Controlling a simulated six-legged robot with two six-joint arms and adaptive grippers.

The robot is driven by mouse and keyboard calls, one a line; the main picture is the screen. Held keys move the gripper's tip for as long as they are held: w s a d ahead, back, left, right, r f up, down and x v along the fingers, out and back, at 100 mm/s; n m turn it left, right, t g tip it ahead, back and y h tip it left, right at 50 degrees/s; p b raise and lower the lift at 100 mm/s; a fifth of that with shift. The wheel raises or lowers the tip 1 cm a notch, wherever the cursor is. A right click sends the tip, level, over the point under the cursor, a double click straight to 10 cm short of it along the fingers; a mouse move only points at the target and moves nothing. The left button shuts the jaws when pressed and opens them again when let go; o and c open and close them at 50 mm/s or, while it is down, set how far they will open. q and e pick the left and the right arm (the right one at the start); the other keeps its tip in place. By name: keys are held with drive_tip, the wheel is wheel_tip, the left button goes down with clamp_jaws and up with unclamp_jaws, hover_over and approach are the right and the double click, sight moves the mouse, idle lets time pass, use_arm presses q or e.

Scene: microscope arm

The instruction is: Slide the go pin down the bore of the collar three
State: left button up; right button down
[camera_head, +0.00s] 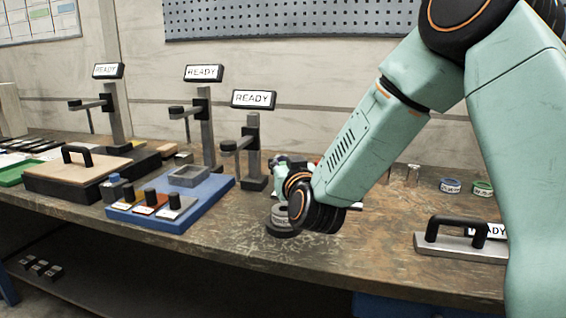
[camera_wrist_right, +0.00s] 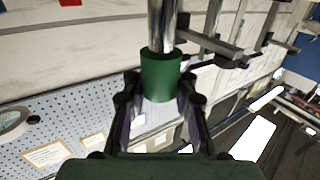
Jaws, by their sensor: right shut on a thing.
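My right gripper (camera_wrist_right: 161,88) is shut on the green grip of the go pin (camera_wrist_right: 161,72) in the right wrist view. The pin's bright steel shaft (camera_wrist_right: 161,25) runs from the grip out past the top edge of that view. In the head view my right wrist hides most of the gripper and pin. A light grey collar with a printed mark (camera_head: 280,215) sits on a dark round base, partly behind my wrist; I cannot read its number. I cannot tell how far the shaft's tip is from its bore. My left gripper is not in view.
A handled metal plate (camera_head: 460,246) lies near the front edge. Three READY stands (camera_head: 254,150) and a blue tray (camera_head: 213,192) are at the left. Bare bench lies in front.

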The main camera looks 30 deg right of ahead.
idle(0.3)
drive_tip(key=shift+f+b, duration=1.75)
drive_tip(key=shift+f, duration=1)
drive_tip(key=c, duration=1)
unclamp_jaws()
drive_tip(key=shift+v, duration=3.75)
